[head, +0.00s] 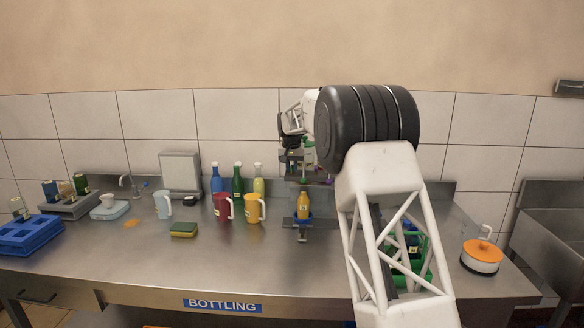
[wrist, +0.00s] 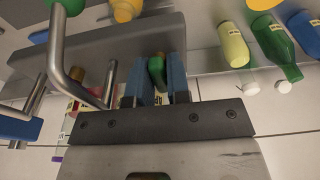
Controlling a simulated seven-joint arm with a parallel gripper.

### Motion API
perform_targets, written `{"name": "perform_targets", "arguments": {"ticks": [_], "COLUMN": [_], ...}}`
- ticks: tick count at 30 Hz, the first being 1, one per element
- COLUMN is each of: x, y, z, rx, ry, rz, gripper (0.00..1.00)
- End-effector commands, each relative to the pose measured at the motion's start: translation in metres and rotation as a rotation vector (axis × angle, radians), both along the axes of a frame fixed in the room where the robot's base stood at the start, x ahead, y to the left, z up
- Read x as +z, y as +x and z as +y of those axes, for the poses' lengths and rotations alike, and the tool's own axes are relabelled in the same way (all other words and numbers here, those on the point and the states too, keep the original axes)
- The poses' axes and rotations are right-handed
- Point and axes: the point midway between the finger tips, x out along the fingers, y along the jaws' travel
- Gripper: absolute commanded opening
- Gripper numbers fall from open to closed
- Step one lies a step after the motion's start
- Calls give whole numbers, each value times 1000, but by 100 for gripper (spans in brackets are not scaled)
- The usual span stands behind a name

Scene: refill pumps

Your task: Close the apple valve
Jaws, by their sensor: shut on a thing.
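In the head view my gripper and arm cover much of the valve area.
Bent metal pipes (wrist: 62,58) run close left of the fingers in the wrist view. Blue, green and yellow bottles (head: 237,180) stand left of the dispenser, with a red jug (head: 222,206) and yellow jug (head: 254,208) before them. The bench front (head: 130,265) is clear.

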Motion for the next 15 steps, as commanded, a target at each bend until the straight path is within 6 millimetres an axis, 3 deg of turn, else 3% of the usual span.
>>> {"name": "perform_targets", "arguments": {"ticks": [15], "x": [0], "y": [0], "z": [-1], "rx": [-277], "ry": [-1], "rz": [1], "gripper": [4]}}
